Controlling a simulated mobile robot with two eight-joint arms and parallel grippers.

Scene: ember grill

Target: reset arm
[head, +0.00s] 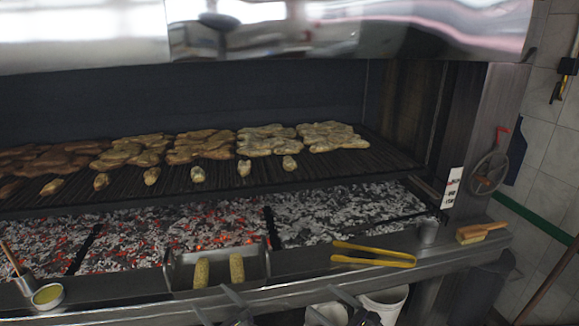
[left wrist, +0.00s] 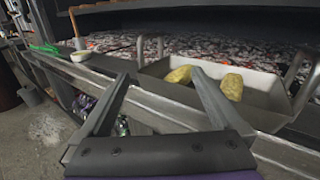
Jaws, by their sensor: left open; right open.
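The tray (head: 218,272) sits on the ledge with two yellow corn-like pieces, the left one (head: 201,273) and the right one (head: 237,269). Neither gripper is seen touching anything.
A sauce bowl (head: 47,295) is at left. Glowing coals (head: 190,230) lie under the grate, which carries several meat pieces (head: 265,140). A white bucket (head: 383,303) stands below.

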